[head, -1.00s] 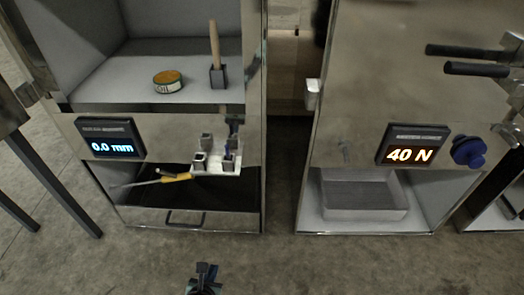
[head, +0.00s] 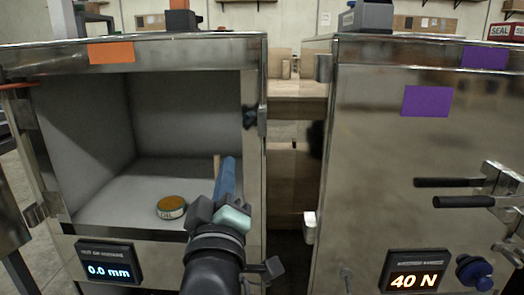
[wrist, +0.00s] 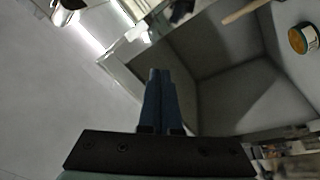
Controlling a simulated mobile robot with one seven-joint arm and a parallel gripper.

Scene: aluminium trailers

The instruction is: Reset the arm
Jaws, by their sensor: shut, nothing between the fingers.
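My gripper (head: 229,160) is in front of the left metal cabinet (head: 190,52), with its blue fingers pointing up and into the open compartment in the head view. In the wrist view its fingers (wrist: 158,75) lie together, shut and empty. A round tin with an orange top (head: 171,207) sits on the compartment floor, left of my gripper. It also shows at the upper right of the wrist view (wrist: 303,38). A wooden handle (head: 216,168) stands just behind my fingers, mostly hidden by them; it also shows in the wrist view (wrist: 245,12).
A display reading 0.0 mm (head: 108,262) is below the compartment. The right cabinet (head: 370,150) has a 40 N display (head: 413,270), a blue knob (head: 474,272) and dark handles (head: 463,201) that stick out. A narrow gap separates the cabinets.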

